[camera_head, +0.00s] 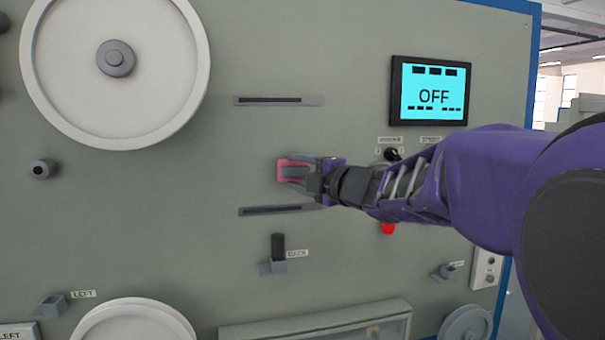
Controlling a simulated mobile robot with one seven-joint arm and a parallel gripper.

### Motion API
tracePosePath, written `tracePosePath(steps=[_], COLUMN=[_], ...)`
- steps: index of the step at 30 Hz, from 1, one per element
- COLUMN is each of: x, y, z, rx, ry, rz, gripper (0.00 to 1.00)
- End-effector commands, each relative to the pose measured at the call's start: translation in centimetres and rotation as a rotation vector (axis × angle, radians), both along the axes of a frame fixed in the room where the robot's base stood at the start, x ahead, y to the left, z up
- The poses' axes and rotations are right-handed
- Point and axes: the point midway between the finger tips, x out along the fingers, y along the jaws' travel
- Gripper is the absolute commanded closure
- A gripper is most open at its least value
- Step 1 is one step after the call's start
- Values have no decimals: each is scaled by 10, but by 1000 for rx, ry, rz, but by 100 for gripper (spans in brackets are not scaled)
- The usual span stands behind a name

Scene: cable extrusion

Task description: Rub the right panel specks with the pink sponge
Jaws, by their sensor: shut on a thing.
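The pink sponge (284,171) is held in my gripper (296,171), in front of the grey-green machine panel (240,150). The gripper's fingers are shut on the sponge. The sponge is at or close to the panel face, between two horizontal slots; I cannot tell whether it touches. No specks can be made out on the visible panel, and the part behind the gripper and arm is hidden.
An upper slot (280,100) and a lower slot (270,210) flank the gripper. A screen (431,92) reading OFF is at upper right. A red button (388,229) and a black knob (392,154) are near my arm. A large white wheel (70,85) is at upper left. A dark peg (278,246) stands below.

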Motion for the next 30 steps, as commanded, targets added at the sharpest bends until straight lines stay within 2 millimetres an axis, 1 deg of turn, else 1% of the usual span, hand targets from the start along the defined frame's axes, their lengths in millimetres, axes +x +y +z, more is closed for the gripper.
tracePosePath(steps=[6,15,18,26,30], x=[-22,-48,-52,-53,-57], y=[-7,-14,-14,-14,-16], z=[0,1,3,3,3], rx=[3,3,3,3,3], ry=[-2,-3,-5,-5,-5], rz=[-1,0,2,2,2], gripper=[83,83,83,83,83])
